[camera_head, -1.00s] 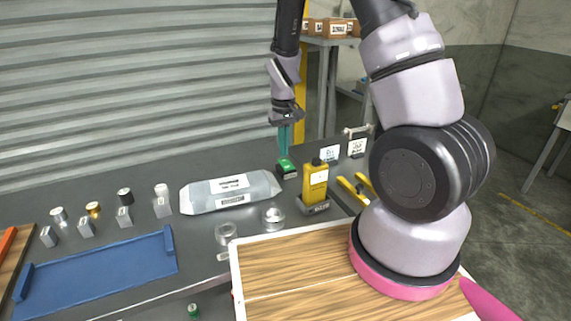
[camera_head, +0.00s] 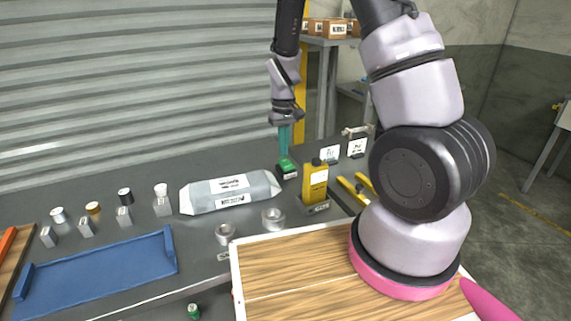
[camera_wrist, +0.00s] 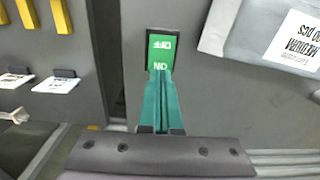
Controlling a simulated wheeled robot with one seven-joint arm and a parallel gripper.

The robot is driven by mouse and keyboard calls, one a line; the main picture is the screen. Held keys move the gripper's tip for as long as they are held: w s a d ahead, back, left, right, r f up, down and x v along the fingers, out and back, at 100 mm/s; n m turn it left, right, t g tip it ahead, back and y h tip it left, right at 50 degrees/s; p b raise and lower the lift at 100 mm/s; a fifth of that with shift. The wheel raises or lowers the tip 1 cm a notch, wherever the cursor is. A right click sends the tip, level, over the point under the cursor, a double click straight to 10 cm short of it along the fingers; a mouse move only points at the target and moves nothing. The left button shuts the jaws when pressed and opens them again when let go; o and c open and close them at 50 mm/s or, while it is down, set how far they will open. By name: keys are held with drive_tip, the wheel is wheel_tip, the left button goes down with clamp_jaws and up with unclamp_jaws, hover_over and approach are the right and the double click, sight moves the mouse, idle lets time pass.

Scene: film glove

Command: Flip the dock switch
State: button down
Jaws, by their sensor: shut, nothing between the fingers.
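The dock switch is a small dark box with a green face (camera_wrist: 161,45), and white lettering shows on it in the wrist view. In the head view the switch (camera_head: 287,169) stands on the grey bench between the silver bag and the yellow bottle. My gripper (camera_wrist: 159,76) has green fingers, which are shut together with nothing between them. Its fingertips overlap the lower part of the green face in the wrist view. In the head view the gripper (camera_head: 285,153) points down right at the switch; I cannot tell whether it touches.
A silver bag (camera_head: 230,191) lies left of the switch, and a yellow bottle (camera_head: 315,182) stands to its right. Metal rings (camera_head: 273,219) and a blue tray (camera_head: 98,265) are nearer. Yellow bars (camera_head: 352,187) lie at the right. A ribbed shutter (camera_head: 130,80) rises behind.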

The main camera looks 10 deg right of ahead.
drive_tip(key=shift+f, duration=1.05)
idle(0.4)
drive_tip(key=shift+r, duration=3.5)
drive_tip(key=shift+r, duration=0.2)
wheel_tip(320, 180, up, 10)
drive_tip(key=r+m+t+y, duration=0.1)
drive_tip(key=m+t, duration=0.1)
hover_over(284, 160)
drive_tip(key=s+d, duration=0.2)
drive_tip(key=s+d+r+m+t, duration=0.2)
drive_tip(key=s+r, duration=0.6)
drive_tip(key=s, duration=0.1)
drive_tip(key=s+d+r+m+t+y, duration=0.1)
drive_tip(key=s+r+m+t, duration=0.1)
drive_tip(key=s+r, duration=0.7)
drive_tip(key=shift+d+r+t, duration=0.25)
drive_tip(key=shift+d+t, duration=0.1)
drive_tip(key=shift+t, duration=0.25)
